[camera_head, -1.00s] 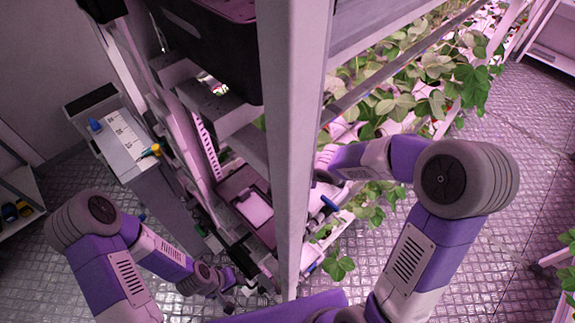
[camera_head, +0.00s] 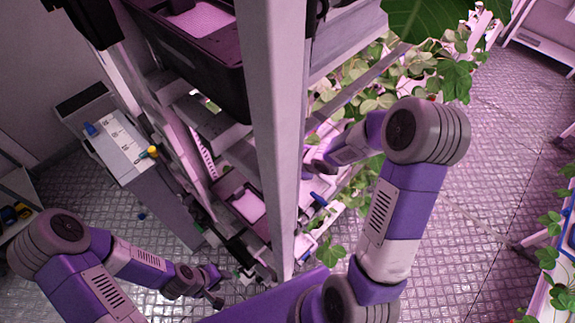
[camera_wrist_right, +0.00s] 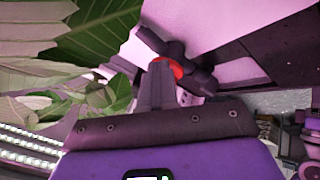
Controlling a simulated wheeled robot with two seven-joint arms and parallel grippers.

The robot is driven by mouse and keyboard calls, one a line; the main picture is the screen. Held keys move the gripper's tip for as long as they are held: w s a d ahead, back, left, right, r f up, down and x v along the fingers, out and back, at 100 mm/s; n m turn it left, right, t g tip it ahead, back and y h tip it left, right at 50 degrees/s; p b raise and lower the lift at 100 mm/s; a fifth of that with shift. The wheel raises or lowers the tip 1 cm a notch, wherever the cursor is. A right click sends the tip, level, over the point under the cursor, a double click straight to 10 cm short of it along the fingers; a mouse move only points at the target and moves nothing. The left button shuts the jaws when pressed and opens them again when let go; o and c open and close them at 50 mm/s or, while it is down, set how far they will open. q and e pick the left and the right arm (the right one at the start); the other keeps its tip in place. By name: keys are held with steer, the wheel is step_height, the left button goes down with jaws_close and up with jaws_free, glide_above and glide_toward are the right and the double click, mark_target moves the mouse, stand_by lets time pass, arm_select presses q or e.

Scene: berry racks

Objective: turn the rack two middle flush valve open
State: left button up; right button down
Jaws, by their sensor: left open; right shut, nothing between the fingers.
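My right gripper (camera_wrist_right: 162,68) is shut and empty in the right wrist view. Its fingertips overlap a red part (camera_wrist_right: 177,67) on a dark fitting (camera_wrist_right: 192,72) under a pale rack surface; this looks like a valve, but its handle position is mostly hidden. I cannot tell whether the fingers touch it. In the head view my right arm reaches to the rack, its gripper (camera_head: 314,168) partly hidden near the upright post. A blue handle (camera_head: 318,199) sits just below it on the rack. My left gripper (camera_head: 216,288) is open and empty, low at the left of the rack.
The pale upright post (camera_head: 270,140) stands between my arms. Leafy plants (camera_head: 360,90) fill the rack behind my right arm, and a large leaf (camera_head: 425,18) hangs at the top. A grey cabinet (camera_head: 130,140) stands at left.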

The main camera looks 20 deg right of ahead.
steer(key=shift+w+d+p, duration=0.3)
stand_by(0.7)
steer(key=shift+d, duration=0.1)
steer(key=shift+w+d+p, duration=0.15)
steer(key=shift+d+p, duration=0.6)
steer(key=shift+p, duration=0.25)
steer(key=p+v, duration=0.2)
steer(key=v, duration=0.5)
steer(key=shift+r, duration=0.2)
